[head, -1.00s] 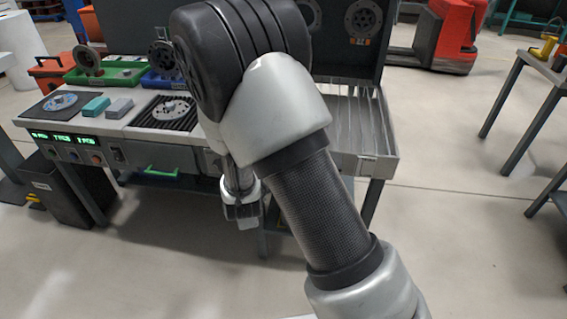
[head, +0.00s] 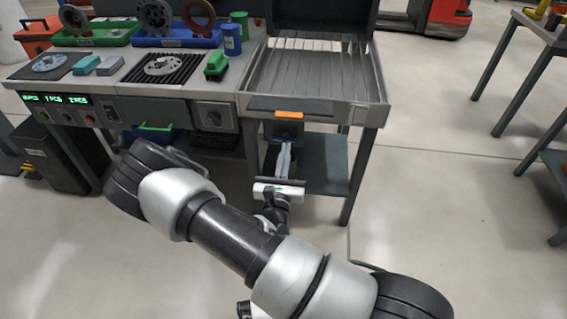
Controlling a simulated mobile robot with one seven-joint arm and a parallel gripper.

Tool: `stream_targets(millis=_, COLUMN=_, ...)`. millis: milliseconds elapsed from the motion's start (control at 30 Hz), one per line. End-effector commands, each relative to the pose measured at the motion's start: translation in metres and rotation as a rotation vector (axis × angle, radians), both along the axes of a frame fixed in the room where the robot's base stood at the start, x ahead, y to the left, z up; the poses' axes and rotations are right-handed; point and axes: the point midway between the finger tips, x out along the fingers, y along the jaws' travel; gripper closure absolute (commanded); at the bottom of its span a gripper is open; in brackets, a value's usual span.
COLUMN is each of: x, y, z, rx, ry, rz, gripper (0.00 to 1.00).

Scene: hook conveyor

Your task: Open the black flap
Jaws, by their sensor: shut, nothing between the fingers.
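A dark panel (head: 291,131), which looks like the black flap, sits under the front edge of the wire-rack tray in the head view. An orange strip (head: 288,115) lies along its top edge. My gripper (head: 285,145) is in front of the panel's lower part, its fingers shut with nothing between them and directed at the panel. I cannot tell whether the fingertips touch it. The gripper's fingers and body hide what lies behind them.
The wire-rack tray (head: 372,110) stands right of the workbench with its control panel (head: 70,112). A lower shelf (head: 322,170) and a table leg (head: 357,180) are close to the gripper's right.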

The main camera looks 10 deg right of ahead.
Motion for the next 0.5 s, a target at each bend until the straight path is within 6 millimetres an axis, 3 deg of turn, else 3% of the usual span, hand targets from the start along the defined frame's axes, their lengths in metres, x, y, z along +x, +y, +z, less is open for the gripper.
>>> stream_targets(millis=200, x=0.044, y=-0.015, z=0.006, rx=0.004, ry=-0.002, rz=-0.002, gripper=1.00)
stream_targets(millis=300, x=0.043, y=-0.014, z=0.026, rx=0.005, ry=-0.002, rz=0.000, gripper=1.00)
stream_targets(millis=500, x=0.044, y=-0.014, z=0.043, rx=0.004, ry=0.001, rz=-0.001, gripper=1.00)
